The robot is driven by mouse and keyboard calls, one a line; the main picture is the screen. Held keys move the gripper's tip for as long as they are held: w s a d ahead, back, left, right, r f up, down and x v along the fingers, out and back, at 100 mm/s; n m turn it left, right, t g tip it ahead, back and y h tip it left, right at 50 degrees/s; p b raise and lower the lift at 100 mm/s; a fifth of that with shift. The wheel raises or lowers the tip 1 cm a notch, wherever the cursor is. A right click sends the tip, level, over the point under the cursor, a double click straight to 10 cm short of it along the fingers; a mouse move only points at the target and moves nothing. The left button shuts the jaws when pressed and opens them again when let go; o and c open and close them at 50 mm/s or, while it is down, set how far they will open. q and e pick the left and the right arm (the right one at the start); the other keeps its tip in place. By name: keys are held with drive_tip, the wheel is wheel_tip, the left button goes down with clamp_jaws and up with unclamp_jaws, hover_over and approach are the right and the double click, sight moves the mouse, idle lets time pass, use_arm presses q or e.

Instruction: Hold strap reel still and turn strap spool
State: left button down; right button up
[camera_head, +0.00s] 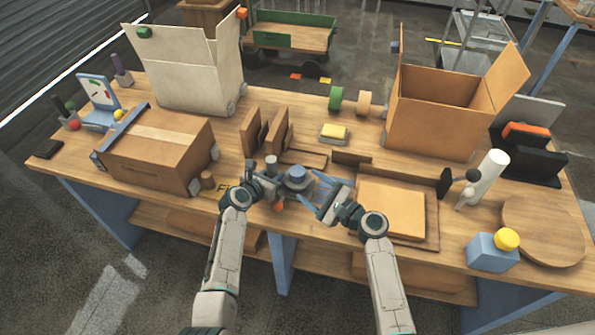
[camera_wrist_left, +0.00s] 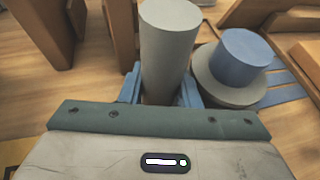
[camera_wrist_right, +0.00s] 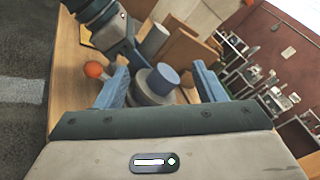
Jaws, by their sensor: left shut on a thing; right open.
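The strap reel has a grey upright cylinder (camera_wrist_left: 168,45) and, beside it, the strap spool, a blue knob on a wider grey disc (camera_wrist_left: 238,62). In the head view the spool (camera_head: 297,173) sits near the table's front middle, right of the grey cylinder (camera_head: 271,163). My left gripper (camera_head: 266,180) is shut on the grey cylinder, one blue finger on each side. My right gripper (camera_head: 318,193) is open and empty, to the right of the spool. In the right wrist view the spool (camera_wrist_right: 164,78) shows between its spread fingers; contact is not visible. The reel's base is partly hidden.
An orange ball (camera_head: 280,207) is close in front of the reel. Brown upright panels (camera_head: 278,130) stand behind it. A taped carton (camera_head: 160,150) is to the left, and a tray with a tan pad (camera_head: 392,208) to the right. Blue straps (camera_wrist_left: 288,80) lie beside the spool.

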sight(301, 177)
drive_tip(key=d+f+m, duration=0.1)
drive_tip(key=m, duration=0.2)
drive_tip(key=d+f+m+t+h, duration=0.1)
drive_tip(key=m, duration=0.2)
drive_tip(key=s+d+f+m+t+h, duration=0.1)
drive_tip(key=m, duration=0.3)
drive_tip(key=shift+f, duration=0.15)
drive_tip(key=x, duration=1.2)
drive_tip(key=shift+d, duration=0.1)
drive_tip(key=c, duration=1)
drive_tip(key=shift+o, duration=0.2)
drive_tip(key=shift+m+t+h, duration=0.9)
drive_tip(key=shift+h, duration=0.3)
drive_tip(key=o, duration=1)
drive_tip(key=shift+c, duration=0.2)
